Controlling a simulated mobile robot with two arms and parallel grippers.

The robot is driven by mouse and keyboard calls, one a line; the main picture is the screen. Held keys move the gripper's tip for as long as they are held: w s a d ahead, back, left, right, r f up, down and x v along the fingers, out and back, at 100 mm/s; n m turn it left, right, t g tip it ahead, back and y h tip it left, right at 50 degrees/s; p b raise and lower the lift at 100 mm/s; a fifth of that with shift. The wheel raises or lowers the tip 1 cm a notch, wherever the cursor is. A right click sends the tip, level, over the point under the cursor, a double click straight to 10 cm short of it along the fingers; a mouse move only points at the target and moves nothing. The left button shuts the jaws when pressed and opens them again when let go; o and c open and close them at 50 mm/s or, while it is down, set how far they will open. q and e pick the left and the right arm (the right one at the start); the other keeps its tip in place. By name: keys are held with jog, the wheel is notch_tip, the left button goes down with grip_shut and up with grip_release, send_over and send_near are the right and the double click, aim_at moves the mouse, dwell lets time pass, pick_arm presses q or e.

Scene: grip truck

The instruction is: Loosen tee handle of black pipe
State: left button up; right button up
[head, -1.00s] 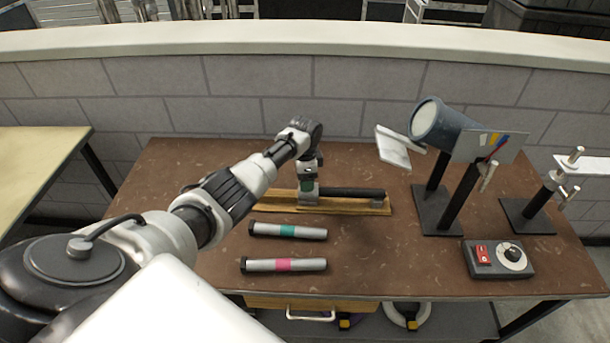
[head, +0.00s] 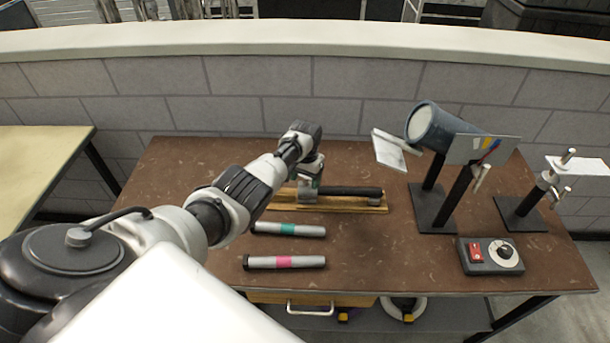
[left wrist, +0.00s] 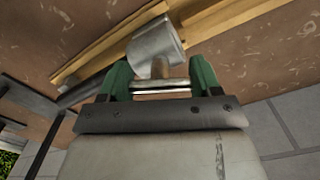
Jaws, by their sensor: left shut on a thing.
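The black pipe (head: 352,191) lies along a wooden cradle (head: 372,209) in the middle of the table. At its left end is a grey metal collar (head: 307,198), which shows as a silver cylinder in the left wrist view (left wrist: 153,45). My left gripper (head: 312,187) is over this collar. In the left wrist view its green fingers are shut on the tee handle (left wrist: 160,86), a thin metal bar next to the cylinder. My gripper hides part of the collar and handle in the head view. My right gripper is not in view.
Two grey tubes lie in front of the cradle, one with a green band (head: 288,229) and one with a pink band (head: 284,262). To the right stand a blue lamp (head: 433,123), a control box (head: 490,256) and a small clamp stand (head: 535,203). A block wall closes the back.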

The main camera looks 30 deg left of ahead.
pick_arm(q)
jog(key=shift+d+n+p, duration=0.1)
jog(key=shift+n+p, duration=0.2)
jog(key=shift+n, duration=1.7)
jog(key=o, duration=0.9)
notch_tip(320, 180, up, 5)
jog(key=shift+w+r+p, duration=0.1)
jog(key=shift+r+p, duration=0.05)
jog(key=shift+p, duration=0.75)
jog(key=shift+r, duration=2.8)
